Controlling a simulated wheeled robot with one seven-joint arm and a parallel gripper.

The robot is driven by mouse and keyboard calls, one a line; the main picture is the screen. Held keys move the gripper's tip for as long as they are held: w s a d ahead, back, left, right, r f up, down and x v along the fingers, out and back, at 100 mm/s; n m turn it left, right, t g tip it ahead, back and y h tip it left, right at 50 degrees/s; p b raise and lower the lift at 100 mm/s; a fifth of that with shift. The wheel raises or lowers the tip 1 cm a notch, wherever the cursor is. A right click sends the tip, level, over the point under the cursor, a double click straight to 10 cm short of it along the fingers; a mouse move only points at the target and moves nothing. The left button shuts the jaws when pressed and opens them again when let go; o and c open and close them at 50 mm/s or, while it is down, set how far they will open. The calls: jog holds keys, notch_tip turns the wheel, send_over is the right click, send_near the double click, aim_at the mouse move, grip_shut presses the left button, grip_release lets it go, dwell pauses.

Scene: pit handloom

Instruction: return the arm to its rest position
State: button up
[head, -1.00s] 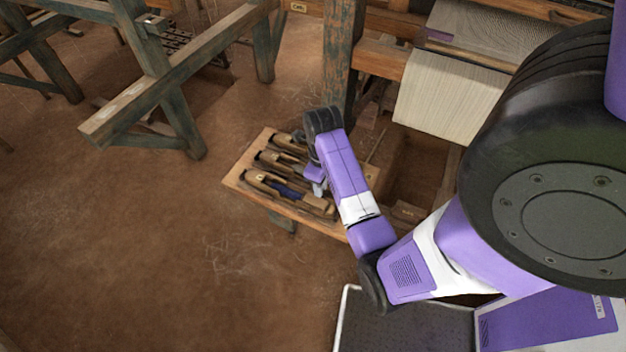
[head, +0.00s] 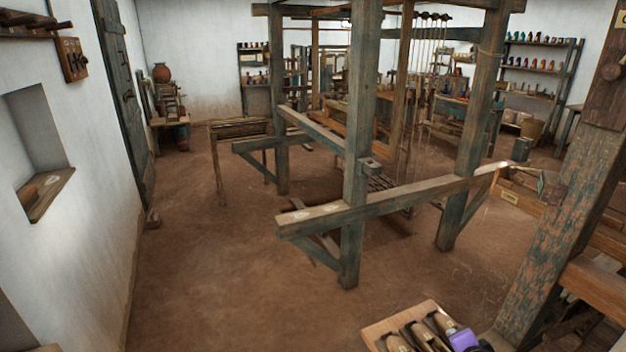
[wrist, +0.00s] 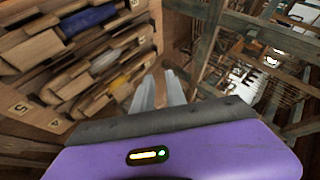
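In the wrist view my gripper (wrist: 160,82) shows two pale grey fingers with a narrow gap between their tips and nothing held. To its left is the wooden shuttle rack (wrist: 20,127), with several shuttles in its slots. One shuttle carries blue yarn (wrist: 88,19), one pale grey (wrist: 104,61) and one yellow (wrist: 121,82). The fingers appear apart from the rack. In the head view only a purple piece of my arm shows at the bottom edge, beside the rack (head: 376,333); the gripper itself is out of that view.
The loom's timber frame (head: 355,180) stands in the middle, with a beam (head: 400,200) jutting left. A thick post (head: 560,230) rises at the right, close to the rack. Bare earth floor (head: 220,270) is clear on the left, beside the white wall (head: 70,200).

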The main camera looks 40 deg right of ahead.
jog(key=s+a+r+n+t+y+b, duration=0.1)
jog(key=a+r+n+t, duration=0.3)
jog(key=a+n, duration=0.6)
jog(key=s+a+r+n+t+y+b, duration=0.15)
jog(key=a+r+n+t, duration=0.45)
jog(key=a, duration=0.8)
jog(key=s+a+f+n+g+y+b, duration=0.1)
jog(key=s+a+n+y+b, duration=0.2)
jog(key=s+a, duration=0.9)
jog(key=shift+s+a+f+n+g+y, duration=0.15)
jog(key=shift+a+f+n+g+y, duration=0.25)
jog(key=shift+a+n+y, duration=0.6)
